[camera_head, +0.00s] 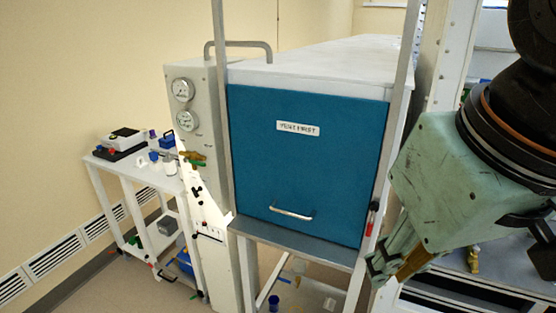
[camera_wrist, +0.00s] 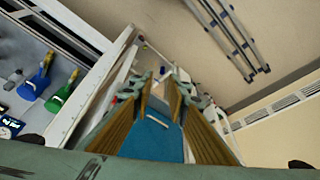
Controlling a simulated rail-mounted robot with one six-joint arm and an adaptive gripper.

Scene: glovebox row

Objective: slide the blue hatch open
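The blue hatch (camera_head: 305,165) is a flat panel on the front of a white glovebox, and it covers the front between two grey upright rails. A label (camera_head: 298,129) on it appears to read "VENT FIRST". A silver bar handle (camera_head: 291,213) sits near its lower edge. My gripper (camera_head: 385,275) is to the right of the hatch and handle, pointing down-left, apart from both. In the wrist view the blue hatch (camera_wrist: 150,138) and its handle (camera_wrist: 157,122) show between the spread tan fingers of my gripper (camera_wrist: 162,92), with nothing held.
A grey ledge (camera_head: 300,244) runs below the hatch. Two gauges (camera_head: 184,90) are on the panel at left. A red-and-black item (camera_head: 372,219) is at the hatch's right edge. A white cart (camera_head: 120,176) with small items stands at left. Open floor lies in front of it.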

